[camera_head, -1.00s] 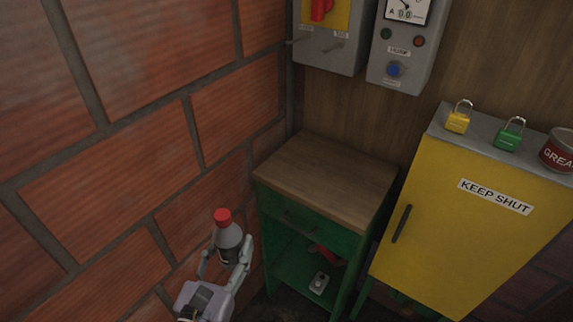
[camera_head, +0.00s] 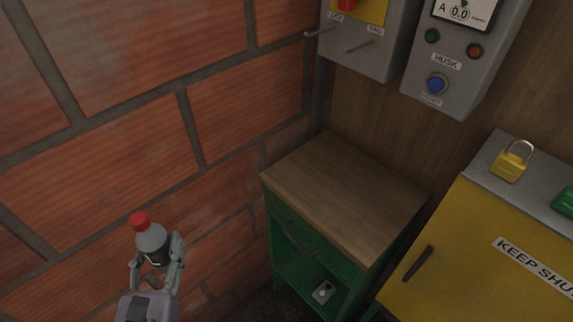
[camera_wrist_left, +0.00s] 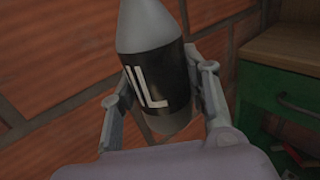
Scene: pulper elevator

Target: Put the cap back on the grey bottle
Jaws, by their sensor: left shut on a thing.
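My left gripper (camera_head: 157,262) is shut on the grey bottle (camera_head: 152,240), with one finger on each side of its dark label band. The bottle is held up in front of the brick wall, tilted a little. A red cap (camera_head: 139,220) sits at the top of its neck in the head view. In the left wrist view the bottle (camera_wrist_left: 152,28) stands between the fingers of the left gripper (camera_wrist_left: 165,88), and white letters show on its black label. The bottle's top is cut off there. My right gripper is not in view.
A green cabinet with a wooden top (camera_head: 345,195) stands right of the bottle; its top is bare. A small grey object (camera_head: 323,292) lies on its lower shelf. A yellow cabinet (camera_head: 470,255) bears a yellow padlock (camera_head: 511,164). Grey control boxes (camera_head: 466,50) hang above.

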